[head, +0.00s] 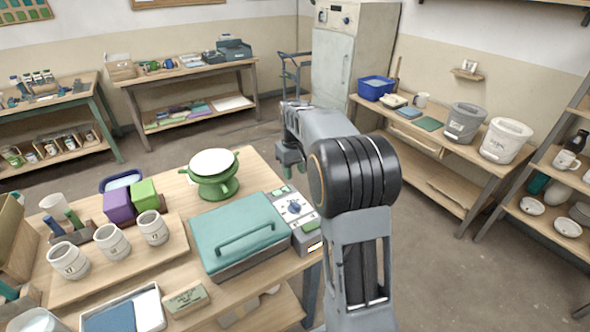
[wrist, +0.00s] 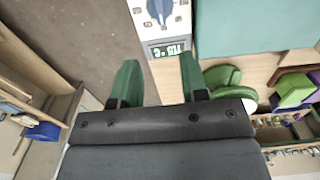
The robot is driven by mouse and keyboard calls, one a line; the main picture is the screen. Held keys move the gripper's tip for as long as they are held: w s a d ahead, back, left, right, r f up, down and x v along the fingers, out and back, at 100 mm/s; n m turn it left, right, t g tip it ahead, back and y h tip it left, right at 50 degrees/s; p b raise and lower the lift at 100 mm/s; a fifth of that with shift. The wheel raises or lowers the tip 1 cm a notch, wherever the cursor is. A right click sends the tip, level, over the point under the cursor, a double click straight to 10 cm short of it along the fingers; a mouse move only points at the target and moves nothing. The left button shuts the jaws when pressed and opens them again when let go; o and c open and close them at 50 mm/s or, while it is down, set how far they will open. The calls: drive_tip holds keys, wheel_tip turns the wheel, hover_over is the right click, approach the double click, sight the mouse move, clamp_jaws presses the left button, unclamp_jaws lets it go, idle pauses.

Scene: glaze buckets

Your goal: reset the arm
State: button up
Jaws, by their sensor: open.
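My arm rises at the right edge of the near table and bends toward the back in the head view. My gripper (wrist: 157,82) shows in the wrist view with two green fingers spread apart and nothing between them. In the head view the gripper end (head: 290,160) is partly hidden by my own arm, beyond the table's right side. The control panel (head: 293,208) of the teal-lidded box (head: 238,232) lies close to it. That panel also shows just past the fingertips in the wrist view (wrist: 163,22).
The near table (head: 190,205) holds a green stand with a white top (head: 213,165), several cups, and purple (head: 119,206) and green (head: 145,195) blocks. Two buckets (head: 464,122) (head: 505,140) and a blue tub (head: 376,88) stand on the right bench. Open floor (head: 450,270) lies right of my arm.

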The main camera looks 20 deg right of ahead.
idle(0.4)
drive_tip(key=s+a+t, duration=0.1)
drive_tip(key=s+a, duration=0.2)
drive_tip(key=s, duration=0.4)
drive_tip(key=s+a+t, duration=0.1)
drive_tip(key=s+a, duration=0.3)
drive_tip(key=s, duration=0.3)
drive_tip(key=s+a+m+t, duration=0.1)
drive_tip(key=s+a+t, duration=0.1)
drive_tip(key=s, duration=0.6)
drive_tip(key=shift+a+r, duration=0.3)
drive_tip(key=shift+a, duration=0.5)
